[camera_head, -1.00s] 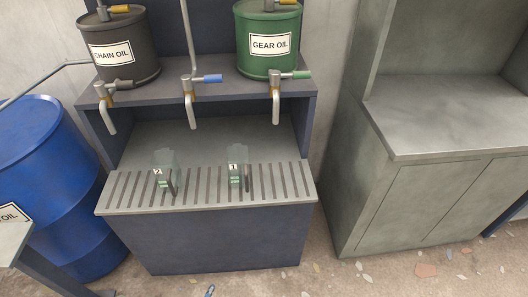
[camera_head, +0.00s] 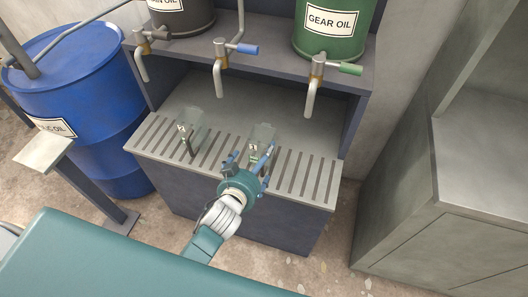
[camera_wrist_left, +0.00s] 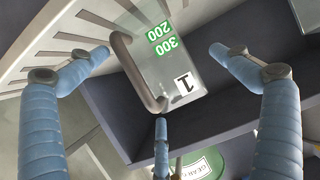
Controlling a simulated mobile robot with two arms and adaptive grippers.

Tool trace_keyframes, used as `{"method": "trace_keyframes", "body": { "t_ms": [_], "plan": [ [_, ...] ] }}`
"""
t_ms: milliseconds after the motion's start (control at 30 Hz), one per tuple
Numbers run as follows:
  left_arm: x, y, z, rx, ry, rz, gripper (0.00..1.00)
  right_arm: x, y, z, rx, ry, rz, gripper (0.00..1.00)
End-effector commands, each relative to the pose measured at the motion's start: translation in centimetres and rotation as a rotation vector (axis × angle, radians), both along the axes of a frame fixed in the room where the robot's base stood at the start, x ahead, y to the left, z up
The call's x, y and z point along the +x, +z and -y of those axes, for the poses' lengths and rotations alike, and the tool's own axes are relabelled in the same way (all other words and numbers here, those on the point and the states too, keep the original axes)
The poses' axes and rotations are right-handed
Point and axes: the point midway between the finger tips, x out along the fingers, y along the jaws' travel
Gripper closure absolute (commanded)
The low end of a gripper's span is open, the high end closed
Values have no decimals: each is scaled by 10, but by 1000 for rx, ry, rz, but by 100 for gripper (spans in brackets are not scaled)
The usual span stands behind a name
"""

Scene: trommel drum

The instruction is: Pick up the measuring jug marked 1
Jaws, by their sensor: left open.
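The measuring jug marked 1 (camera_head: 264,134) is clear and stands on the slotted drip tray (camera_head: 300,172), right of the jug marked 2 (camera_head: 189,124). My left gripper (camera_head: 250,159) is open just in front of jug 1, its blue fingers near the jug's lower part and partly hiding it. In the left wrist view, jug 1 (camera_wrist_left: 184,60) shows its "1" label, green 200 and 300 marks and a grey handle on the left. The fingers of my left gripper (camera_wrist_left: 162,85) are spread around its outline with visible gaps. I see no firm contact. My right gripper is not in view.
Three taps hang above the tray; the one under the green gear oil drum (camera_head: 331,27) is nearest jug 1 (camera_head: 312,88). A blue barrel (camera_head: 80,100) stands left. A grey cabinet (camera_head: 450,220) stands right. The tray right of jug 1 is clear.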

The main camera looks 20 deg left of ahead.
Motion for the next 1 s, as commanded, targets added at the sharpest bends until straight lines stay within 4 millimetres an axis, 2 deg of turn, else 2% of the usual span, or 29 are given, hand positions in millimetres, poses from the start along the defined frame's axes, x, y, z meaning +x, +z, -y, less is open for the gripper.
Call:
{"method": "trace_keyframes", "body": {
  "t_ms": [167, 500, 800, 1000],
  "plan": [
    [13, -5, 2, 0, -1, 1, 0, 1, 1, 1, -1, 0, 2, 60],
    [54, -21, 8, -1, -1, 1, 0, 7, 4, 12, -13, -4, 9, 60],
    [58, -24, 8, -1, -1, 0, 0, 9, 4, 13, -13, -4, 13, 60],
    [58, -24, 8, -1, -1, 0, 40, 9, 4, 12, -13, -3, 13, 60]
  ]
}}
